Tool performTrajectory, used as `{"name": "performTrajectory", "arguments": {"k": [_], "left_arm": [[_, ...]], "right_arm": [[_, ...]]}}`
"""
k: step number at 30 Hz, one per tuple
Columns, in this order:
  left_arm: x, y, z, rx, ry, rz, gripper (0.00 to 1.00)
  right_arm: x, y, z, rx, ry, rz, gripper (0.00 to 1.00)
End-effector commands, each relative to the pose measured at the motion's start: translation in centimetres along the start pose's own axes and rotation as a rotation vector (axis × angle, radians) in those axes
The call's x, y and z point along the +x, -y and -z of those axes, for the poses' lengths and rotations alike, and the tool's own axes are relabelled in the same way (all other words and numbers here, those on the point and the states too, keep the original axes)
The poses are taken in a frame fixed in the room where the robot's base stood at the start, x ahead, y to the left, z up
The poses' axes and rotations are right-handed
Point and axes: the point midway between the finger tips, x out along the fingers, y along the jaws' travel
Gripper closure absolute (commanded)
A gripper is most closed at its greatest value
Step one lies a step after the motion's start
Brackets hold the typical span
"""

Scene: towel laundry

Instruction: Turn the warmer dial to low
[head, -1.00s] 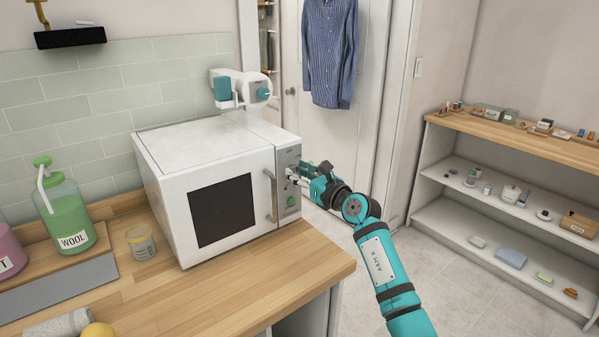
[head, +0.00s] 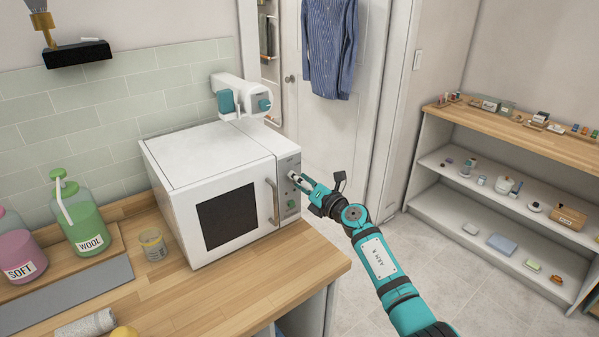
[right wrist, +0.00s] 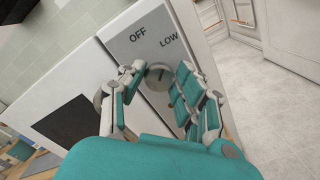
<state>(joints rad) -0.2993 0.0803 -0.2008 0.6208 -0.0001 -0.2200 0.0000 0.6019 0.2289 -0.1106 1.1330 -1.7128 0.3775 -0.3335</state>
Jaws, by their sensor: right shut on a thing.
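The warmer (head: 210,160) is a white box with a dark window and a handle, standing on the wooden counter. Its grey control panel is on the right side of its front, with a green button below. The round grey dial (right wrist: 158,76) shows in the right wrist view, with OFF and LOW printed above it on the panel. LOW is to the right of OFF. My right gripper (head: 298,179) is at the panel, shut on the dial, with a finger on either side of it. The exact setting of the dial's pointer is hard to tell. My left gripper is not in view.
A green WOOL bottle (head: 82,222), a pink SOFT bottle (head: 20,258) and a small cup (head: 152,245) stand left of the warmer. A white and teal device (head: 240,93) is behind it. A shelf unit (head: 500,225) stands right, with open floor (head: 440,262) before it.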

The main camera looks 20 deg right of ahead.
Motion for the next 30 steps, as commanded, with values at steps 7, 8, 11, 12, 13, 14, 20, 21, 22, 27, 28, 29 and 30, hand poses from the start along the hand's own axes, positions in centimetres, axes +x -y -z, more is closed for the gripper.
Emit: {"name": "performTrajectory", "arguments": {"k": [7, 8, 11, 12, 13, 14, 20, 21, 22, 27, 28, 29, 30], "left_arm": [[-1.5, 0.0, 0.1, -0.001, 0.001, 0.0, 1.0], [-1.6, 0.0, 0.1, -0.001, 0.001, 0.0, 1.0], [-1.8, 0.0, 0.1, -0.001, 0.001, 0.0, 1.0], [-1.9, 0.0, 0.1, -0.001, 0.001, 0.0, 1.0], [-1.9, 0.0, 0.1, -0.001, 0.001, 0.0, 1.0], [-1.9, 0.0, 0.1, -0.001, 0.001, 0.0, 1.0], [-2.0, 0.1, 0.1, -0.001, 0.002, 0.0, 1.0], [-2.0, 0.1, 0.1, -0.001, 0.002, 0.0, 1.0], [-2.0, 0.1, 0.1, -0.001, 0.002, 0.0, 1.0], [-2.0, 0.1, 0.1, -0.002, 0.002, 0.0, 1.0], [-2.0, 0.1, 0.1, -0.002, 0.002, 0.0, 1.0], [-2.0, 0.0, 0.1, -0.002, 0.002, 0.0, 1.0], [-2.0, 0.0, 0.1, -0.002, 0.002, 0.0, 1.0]], "right_arm": [[-0.1, 0.1, -0.1, 0.145, 0.0, 0.003, 1.0], [-0.1, 0.1, -0.1, 0.158, 0.0, 0.002, 1.0], [-0.1, 0.1, -0.1, 0.191, 0.0, 0.002, 1.0], [-0.1, 0.1, 0.0, 0.202, 0.0, 0.002, 1.0], [-0.1, 0.2, 0.0, 0.209, 0.0, 0.003, 1.0], [-0.1, 0.2, 0.0, 0.214, 0.0, 0.003, 1.0], [-0.1, 0.2, 0.1, 0.234, 0.0, 0.002, 1.0], [-0.1, 0.3, 0.1, 0.234, 0.0, 0.003, 1.0], [-0.1, 0.3, 0.1, 0.235, 0.0, 0.003, 1.0], [-0.1, 0.3, 0.1, 0.234, 0.0, 0.003, 1.0], [-0.1, 0.3, 0.1, 0.234, 0.0, 0.003, 1.0], [-0.1, 0.3, 0.1, 0.233, 0.0, 0.003, 1.0], [-0.1, 0.3, 0.1, 0.233, 0.0, 0.003, 0.66]]}}
